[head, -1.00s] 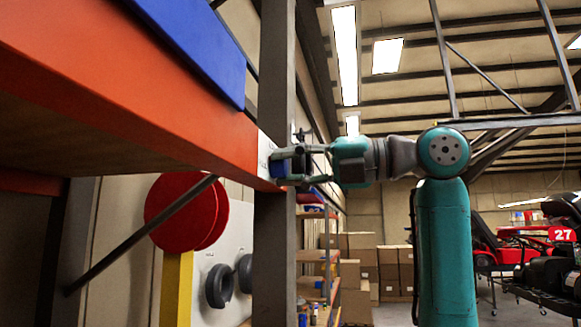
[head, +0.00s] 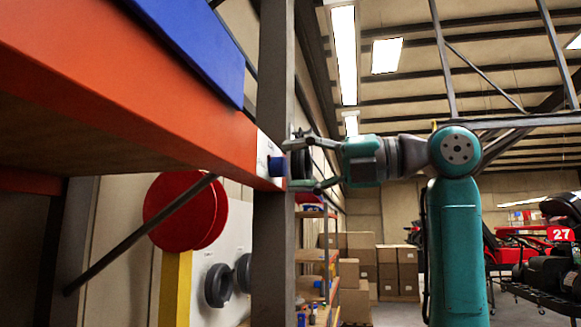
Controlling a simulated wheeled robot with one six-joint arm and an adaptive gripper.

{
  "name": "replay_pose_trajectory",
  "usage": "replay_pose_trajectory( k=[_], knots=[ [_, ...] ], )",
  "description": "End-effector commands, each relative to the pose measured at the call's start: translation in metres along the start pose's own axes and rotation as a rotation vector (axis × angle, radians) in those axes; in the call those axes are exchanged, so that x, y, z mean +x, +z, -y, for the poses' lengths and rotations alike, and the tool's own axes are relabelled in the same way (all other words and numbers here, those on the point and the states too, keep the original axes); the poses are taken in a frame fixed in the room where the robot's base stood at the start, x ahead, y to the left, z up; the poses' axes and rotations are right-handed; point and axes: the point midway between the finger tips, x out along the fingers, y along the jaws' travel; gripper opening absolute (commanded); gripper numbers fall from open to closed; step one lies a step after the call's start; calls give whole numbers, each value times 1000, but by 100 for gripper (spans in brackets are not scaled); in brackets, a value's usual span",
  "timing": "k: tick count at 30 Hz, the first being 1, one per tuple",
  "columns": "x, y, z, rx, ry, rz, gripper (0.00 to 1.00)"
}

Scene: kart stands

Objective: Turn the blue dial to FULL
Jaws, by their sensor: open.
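The blue dial (head: 277,166) sticks out from a white panel (head: 262,158) at the right end of the orange beam. The dial is seen from the side, so its pointer and any FULL mark cannot be read. My gripper (head: 297,164) is open, with one finger above and one below. Its fingertips are just right of the dial, and the dial looks free of them. Whether the fingertips overlap the dial in depth is hard to tell.
The orange beam (head: 130,105) with a blue board (head: 185,40) fills the upper left. A grey upright post (head: 273,230) stands by the panel. Shelves (head: 318,255) and cardboard boxes (head: 361,290) are behind. A kart numbered 27 (head: 562,234) is at right.

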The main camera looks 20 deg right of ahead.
Motion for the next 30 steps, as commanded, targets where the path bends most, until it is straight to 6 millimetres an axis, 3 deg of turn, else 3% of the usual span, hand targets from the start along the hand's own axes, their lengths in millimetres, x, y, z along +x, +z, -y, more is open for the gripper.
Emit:
replay_pose_trajectory(
  k=[9, 15, 21, 30],
  knots=[
    [-64, 1, 1, 0, -3, 4, 60],
    [-92, 1, 1, 0, -2, 3, 60],
    [-103, 0, 0, 0, -1, 1, 60],
    [-104, 0, 0, 0, -1, 0, 60]
  ],
)
